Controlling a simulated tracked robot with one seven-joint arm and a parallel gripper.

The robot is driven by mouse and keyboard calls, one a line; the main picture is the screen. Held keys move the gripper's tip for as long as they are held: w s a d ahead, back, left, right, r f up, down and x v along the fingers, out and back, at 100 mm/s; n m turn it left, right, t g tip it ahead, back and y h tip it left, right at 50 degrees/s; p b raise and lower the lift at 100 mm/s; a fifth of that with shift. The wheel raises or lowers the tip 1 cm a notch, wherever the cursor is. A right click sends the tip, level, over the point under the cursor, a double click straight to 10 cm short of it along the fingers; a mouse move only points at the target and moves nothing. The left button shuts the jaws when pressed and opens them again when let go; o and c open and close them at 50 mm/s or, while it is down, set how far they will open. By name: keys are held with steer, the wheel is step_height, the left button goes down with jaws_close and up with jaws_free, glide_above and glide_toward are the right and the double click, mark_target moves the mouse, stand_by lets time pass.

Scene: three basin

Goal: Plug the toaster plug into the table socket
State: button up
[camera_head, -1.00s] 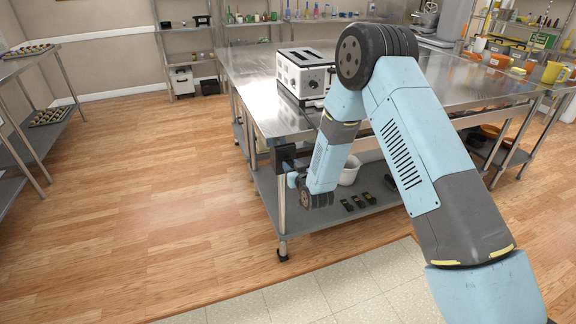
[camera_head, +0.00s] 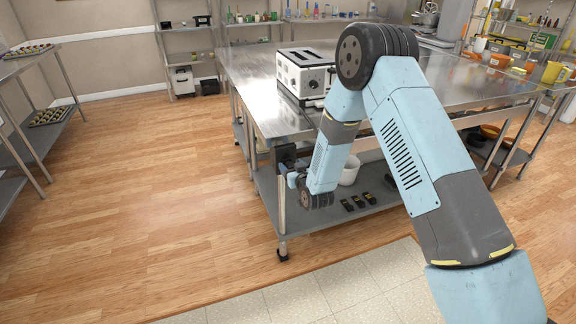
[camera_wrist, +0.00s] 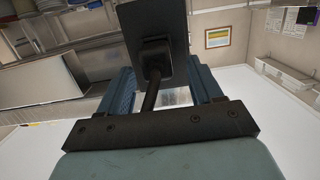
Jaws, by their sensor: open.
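The white and black toaster (camera_head: 305,72) stands on the steel table near its left end. The table socket, a dark box (camera_head: 285,154), hangs at the table's near-left corner; in the wrist view it is a dark flat plate (camera_wrist: 152,18). The black toaster plug (camera_wrist: 154,56) sits against the socket's face, with its cord running down toward my gripper. Its prongs are hidden, so I cannot tell how deep it sits. My gripper (camera_wrist: 158,74) is open, its blue fingers on either side of the plug and cord. In the head view my gripper (camera_head: 292,180) is just below the socket, partly hidden.
The steel table (camera_head: 262,98) has a lower shelf holding a white bucket (camera_head: 349,170) and several small dark items. Side racks with trays (camera_head: 48,116) stand at the left. The wooden floor left of the table is clear. Orange and yellow containers crowd the far right.

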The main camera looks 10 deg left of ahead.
steer(key=v, duration=1.3)
steer(key=shift+s+d, duration=0.15)
